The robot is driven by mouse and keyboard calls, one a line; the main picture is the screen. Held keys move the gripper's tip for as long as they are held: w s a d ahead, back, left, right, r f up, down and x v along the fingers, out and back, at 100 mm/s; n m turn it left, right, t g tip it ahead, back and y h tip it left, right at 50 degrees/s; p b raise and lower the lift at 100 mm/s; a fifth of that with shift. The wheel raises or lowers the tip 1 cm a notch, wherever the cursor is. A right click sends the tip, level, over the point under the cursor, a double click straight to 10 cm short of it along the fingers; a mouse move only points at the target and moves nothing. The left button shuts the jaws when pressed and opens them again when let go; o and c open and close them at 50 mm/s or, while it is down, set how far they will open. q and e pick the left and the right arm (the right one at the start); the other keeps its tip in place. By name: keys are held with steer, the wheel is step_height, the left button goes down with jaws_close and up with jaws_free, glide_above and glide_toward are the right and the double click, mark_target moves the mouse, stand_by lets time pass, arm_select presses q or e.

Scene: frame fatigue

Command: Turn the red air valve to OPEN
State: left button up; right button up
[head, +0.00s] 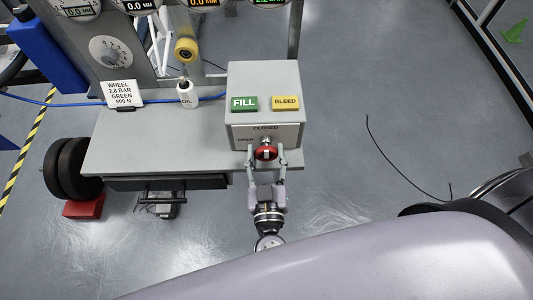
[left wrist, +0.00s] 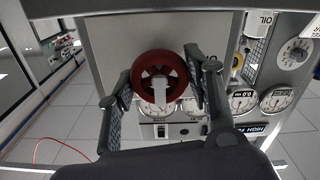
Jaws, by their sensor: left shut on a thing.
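The red air valve (head: 266,153) is a round red knob with a white bar across it, on the front of a grey control box (head: 262,80). The word CLOSED is printed above the knob and OPEN to its left. My left gripper (head: 267,157) has one finger on each side of the knob and is shut on it. In the left wrist view the red valve (left wrist: 147,65) sits between the fingers (left wrist: 158,90), and its white bar shows upright in that picture. Which label the bar points to is hard to tell. My right gripper is not in view.
The box stands on a grey bench (head: 130,150) and has a green FILL button (head: 243,104) and a yellow BLEED button (head: 285,103). A white oil bottle (head: 187,95) and a sign (head: 122,94) stand left of it. The floor to the right is mostly clear, with a black cable (head: 390,165).

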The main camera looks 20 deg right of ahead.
arm_select(q)
steer(key=shift+n, duration=0.4)
steer(key=n, duration=0.2)
steer(key=shift+n+p, duration=0.3)
steer(key=shift+n, duration=0.1)
steer(key=n, duration=0.3)
steer(key=shift+f+n, duration=0.1)
steer(key=shift+n, duration=0.2)
steer(key=n+b, duration=0.1)
steer(key=n, duration=0.3)
steer(key=shift+n, duration=0.3)
steer(key=n+b, duration=0.1)
steer(key=n, duration=0.3)
steer(key=shift+a+n, duration=0.1)
steer(key=shift+n, duration=0.2)
steer(key=o, duration=1.1)
